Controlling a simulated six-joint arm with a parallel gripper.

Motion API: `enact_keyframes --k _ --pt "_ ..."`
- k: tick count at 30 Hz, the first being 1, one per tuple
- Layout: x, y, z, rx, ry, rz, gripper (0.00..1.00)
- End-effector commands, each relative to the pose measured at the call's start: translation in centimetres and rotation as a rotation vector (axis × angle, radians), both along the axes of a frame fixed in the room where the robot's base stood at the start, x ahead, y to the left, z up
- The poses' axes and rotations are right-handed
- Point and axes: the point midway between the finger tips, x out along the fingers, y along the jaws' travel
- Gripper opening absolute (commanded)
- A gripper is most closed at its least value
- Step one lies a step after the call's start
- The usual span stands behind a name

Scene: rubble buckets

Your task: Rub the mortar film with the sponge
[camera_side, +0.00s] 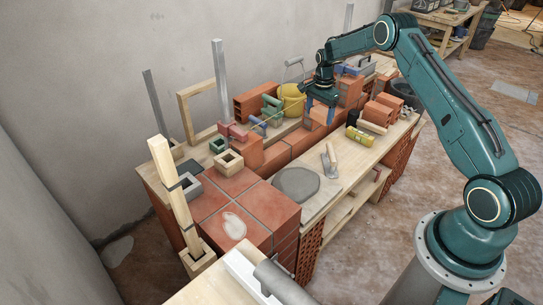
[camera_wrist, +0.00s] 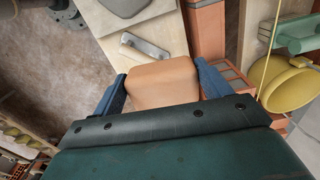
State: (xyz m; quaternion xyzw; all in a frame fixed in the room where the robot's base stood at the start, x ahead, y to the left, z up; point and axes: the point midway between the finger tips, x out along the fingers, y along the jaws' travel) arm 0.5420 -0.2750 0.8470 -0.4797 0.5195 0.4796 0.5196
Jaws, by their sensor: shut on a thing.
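My gripper (camera_side: 319,104) is shut on the sponge (camera_wrist: 162,82), a tan-orange block between its blue fingers in the wrist view. In the side view the sponge (camera_side: 319,115) shows small below the fingers, over the back part of the bench among bricks. I cannot tell whether it touches anything below. The mortar film (camera_side: 233,226) is a pale whitish smear on the red tiled top at the front of the bench. It lies well away from my gripper, toward the lower left of the side view. The wrist view does not show it.
A yellow bucket (camera_side: 291,104) stands close left of my gripper. Stacked bricks (camera_side: 378,113) lie to its right. Grey mortar (camera_side: 296,184) and a trowel (camera_side: 330,160) lie on the board. An upright timber post (camera_side: 172,190) stands left of the tiles; small block moulds (camera_side: 229,162) sit behind them.

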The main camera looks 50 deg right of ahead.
Motion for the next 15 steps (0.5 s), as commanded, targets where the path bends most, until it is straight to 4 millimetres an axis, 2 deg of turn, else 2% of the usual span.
enact_keyframes --k 1,6,15 --pt "0.7 1.9 0.1 0.0 0.0 0.009 0.51" --pt "2.1 7.7 0.3 0.0 0.0 0.018 0.51" --pt "3.1 18.2 0.6 0.0 0.001 0.035 0.51"
